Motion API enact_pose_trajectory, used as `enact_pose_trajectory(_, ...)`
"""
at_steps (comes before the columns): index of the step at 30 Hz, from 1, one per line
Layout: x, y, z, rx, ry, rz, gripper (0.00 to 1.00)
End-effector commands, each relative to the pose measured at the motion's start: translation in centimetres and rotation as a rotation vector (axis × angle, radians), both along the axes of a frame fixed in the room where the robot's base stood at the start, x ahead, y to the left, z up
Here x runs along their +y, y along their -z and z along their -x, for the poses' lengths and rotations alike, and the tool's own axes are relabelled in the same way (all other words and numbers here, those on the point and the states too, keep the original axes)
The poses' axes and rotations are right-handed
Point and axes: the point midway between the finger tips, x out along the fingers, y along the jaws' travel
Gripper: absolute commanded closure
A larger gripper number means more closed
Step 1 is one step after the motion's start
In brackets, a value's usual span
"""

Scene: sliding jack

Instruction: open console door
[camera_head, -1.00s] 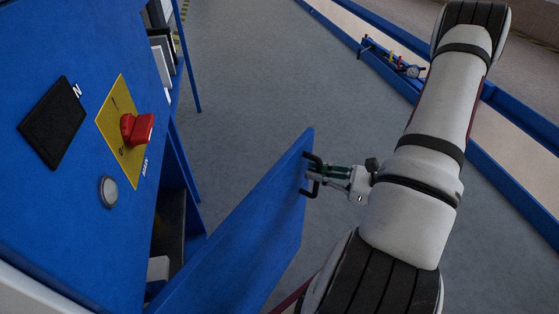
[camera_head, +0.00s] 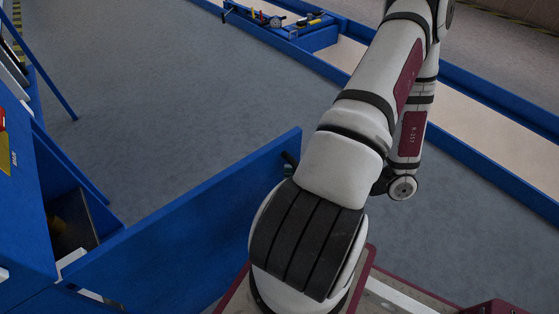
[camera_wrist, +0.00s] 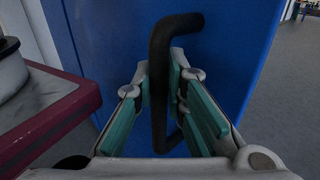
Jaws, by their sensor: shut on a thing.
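The blue console door (camera_head: 190,235) stands swung out from the blue console (camera_head: 18,190) in the head view. A dark opening (camera_head: 72,222) shows at the console behind the hinge side. In the wrist view, the door (camera_wrist: 235,50) fills the middle, with its black bar handle (camera_wrist: 160,85) upright. My gripper (camera_wrist: 163,80) has its teal-padded fingers on both sides of the handle and is shut on it. In the head view my arm hides the gripper and most of the handle.
My base's red-edged top shows at the left of the wrist view, close to the door. Grey floor (camera_head: 170,110) lies clear beyond the door. A blue rail frame with a tool tray (camera_head: 285,25) runs along the far side.

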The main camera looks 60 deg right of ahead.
Motion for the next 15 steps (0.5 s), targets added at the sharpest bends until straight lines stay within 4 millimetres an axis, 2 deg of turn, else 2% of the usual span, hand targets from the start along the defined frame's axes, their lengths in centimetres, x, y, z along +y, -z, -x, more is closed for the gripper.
enact_pose_trajectory(6,0.8,0.0,1.8,0.000,-0.002,0.004,1.00)
enact_pose_trajectory(15,1.0,0.1,2.2,0.001,-0.004,0.004,1.00)
